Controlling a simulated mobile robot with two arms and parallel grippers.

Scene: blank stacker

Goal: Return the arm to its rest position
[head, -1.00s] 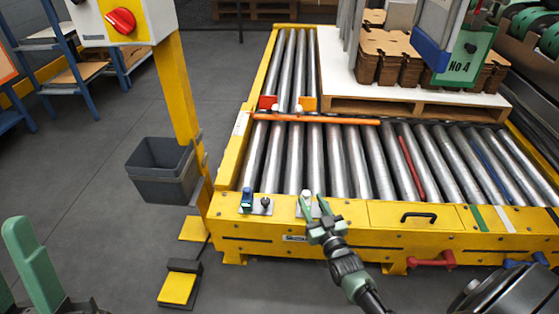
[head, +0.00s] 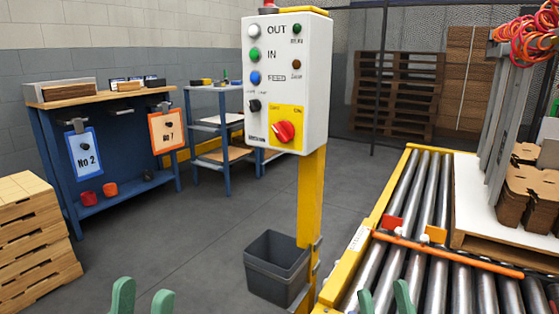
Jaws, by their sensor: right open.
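My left gripper (head: 142,300) shows at the bottom edge, left of centre, as two green fingertips standing apart with nothing between them. My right gripper (head: 384,300) shows at the bottom edge in front of the roller conveyor, its two green fingertips apart and empty. Only the fingertips of both are in view; the arms and wrists are below the picture, so their pose is hidden.
The roller conveyor (head: 385,222) is at right, wooden crates (head: 36,240) and a blue workbench (head: 105,150) at left. Grey floor lies between.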

